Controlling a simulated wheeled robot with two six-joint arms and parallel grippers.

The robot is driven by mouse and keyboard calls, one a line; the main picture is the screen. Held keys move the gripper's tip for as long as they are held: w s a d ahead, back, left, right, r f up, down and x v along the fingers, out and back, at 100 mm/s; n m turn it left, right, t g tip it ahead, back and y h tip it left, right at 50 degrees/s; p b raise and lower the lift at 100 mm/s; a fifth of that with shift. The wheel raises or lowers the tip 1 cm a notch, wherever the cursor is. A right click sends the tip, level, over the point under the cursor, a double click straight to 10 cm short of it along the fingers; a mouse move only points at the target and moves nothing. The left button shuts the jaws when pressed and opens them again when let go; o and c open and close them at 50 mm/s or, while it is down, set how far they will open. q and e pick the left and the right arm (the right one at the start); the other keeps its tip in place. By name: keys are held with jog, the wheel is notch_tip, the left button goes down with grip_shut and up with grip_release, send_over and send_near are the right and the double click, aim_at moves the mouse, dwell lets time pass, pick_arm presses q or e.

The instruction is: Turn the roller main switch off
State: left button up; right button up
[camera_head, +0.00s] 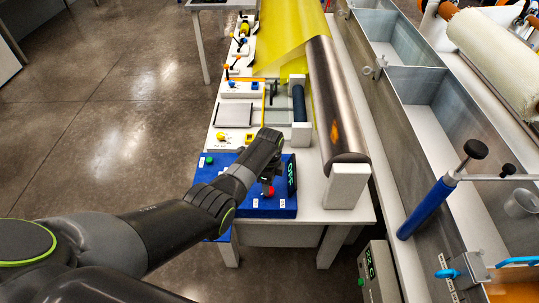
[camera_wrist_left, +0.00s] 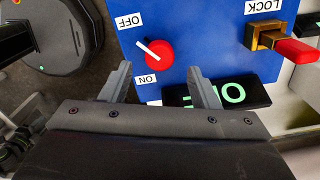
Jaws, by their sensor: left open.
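The roller main switch is a red round knob (camera_wrist_left: 158,54) with a white pointer, on a blue panel (camera_wrist_left: 195,30) beside OFF and ON labels. In the left wrist view its pointer slants up and left, nearer the OFF label. In the head view the red knob (camera_head: 268,191) shows just below my left gripper (camera_head: 268,179). The gripper is open and empty; in the left wrist view its fingers (camera_wrist_left: 160,88) are spread below the knob, apart from it. A black display (camera_head: 291,176) with green letters appears to read OFF; a finger partly hides it in the wrist view.
A red-handled brass lever (camera_wrist_left: 283,41) labelled LOCK is on the panel beside the knob. A green button (camera_head: 209,161) is on the panel's left. A large dark roller (camera_head: 335,105) with yellow film lies behind. A metal bath (camera_head: 420,90) stands to the right.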

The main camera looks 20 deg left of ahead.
pick_arm(q)
notch_tip(320, 180, up, 13)
jog(key=shift+r+b, duration=0.2)
jog(key=shift+b, duration=0.15)
dwell(0.5)
